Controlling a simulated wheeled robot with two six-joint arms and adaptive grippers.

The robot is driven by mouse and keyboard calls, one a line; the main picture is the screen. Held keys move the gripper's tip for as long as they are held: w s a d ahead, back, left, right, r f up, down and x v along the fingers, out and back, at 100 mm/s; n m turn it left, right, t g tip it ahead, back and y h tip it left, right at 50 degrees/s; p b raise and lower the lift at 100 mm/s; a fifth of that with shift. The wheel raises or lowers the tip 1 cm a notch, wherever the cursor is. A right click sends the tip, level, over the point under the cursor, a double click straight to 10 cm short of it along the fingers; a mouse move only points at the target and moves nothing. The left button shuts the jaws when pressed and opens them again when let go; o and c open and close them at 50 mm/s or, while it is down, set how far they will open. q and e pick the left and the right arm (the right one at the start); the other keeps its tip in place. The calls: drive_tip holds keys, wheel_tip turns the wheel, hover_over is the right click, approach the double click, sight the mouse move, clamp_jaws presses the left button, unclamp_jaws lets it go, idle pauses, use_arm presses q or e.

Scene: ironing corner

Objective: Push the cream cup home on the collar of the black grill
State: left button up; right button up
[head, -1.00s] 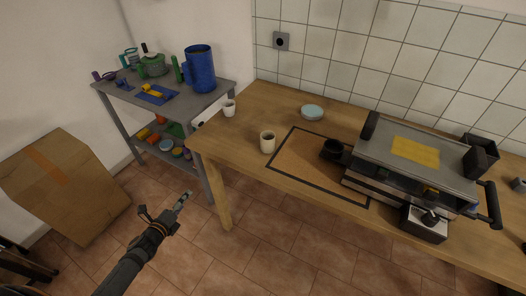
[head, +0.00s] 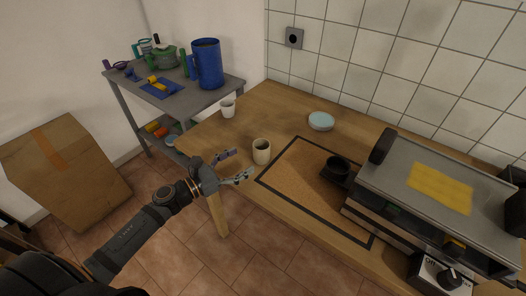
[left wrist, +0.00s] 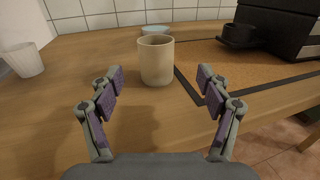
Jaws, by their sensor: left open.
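The cream cup (head: 262,151) stands upright on the wooden table, just left of the black-bordered cork mat. My left gripper (head: 238,166) is open and empty, just left of the cup, with its fingers pointing at it. In the left wrist view the cup (left wrist: 156,60) stands beyond and between the open fingertips (left wrist: 161,76), apart from them. The black grill (head: 386,146) is on the right of the table. A round dark collar (head: 337,167) sticks out from its left side over the mat. My right gripper is not in view.
A white cup (head: 227,109) stands at the table's left edge, and a pale blue dish (head: 321,121) lies behind the mat. The cork mat (head: 300,178) is bare between cup and collar. A grey shelf (head: 180,104) with a blue jug (head: 207,64) stands left.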

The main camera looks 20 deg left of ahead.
sight(262, 147)
use_arm(q)
drive_tip(key=p+x, duration=0.1)
drive_tip(key=x, duration=0.2)
drive_tip(key=shift+r, duration=0.15)
drive_tip(key=shift+w+d, duration=0.35)
drive_tip(key=shift+w, duration=0.15)
drive_tip(key=shift+f, duration=0.25)
drive_tip(key=shift+w+r+p, duration=0.15)
drive_tip(key=shift+w+p, duration=0.1)
drive_tip(key=shift+p, duration=0.05)
drive_tip(key=p+x, duration=0.1)
drive_tip(key=x, duration=0.1)
drive_tip(key=p+x, duration=0.1)
drive_tip(key=x, duration=0.1)
drive_tip(key=shift+w+a+r, duration=0.15)
drive_tip(key=shift+r, duration=0.1)
drive_tip(key=shift+w+d+f, duration=0.2)
drive_tip(key=shift+w+d, duration=0.1)
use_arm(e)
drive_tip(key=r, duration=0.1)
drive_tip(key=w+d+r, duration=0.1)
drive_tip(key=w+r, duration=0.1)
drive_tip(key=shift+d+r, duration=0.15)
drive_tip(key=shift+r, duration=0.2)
use_arm(q)
drive_tip(key=shift+c, duration=0.2)
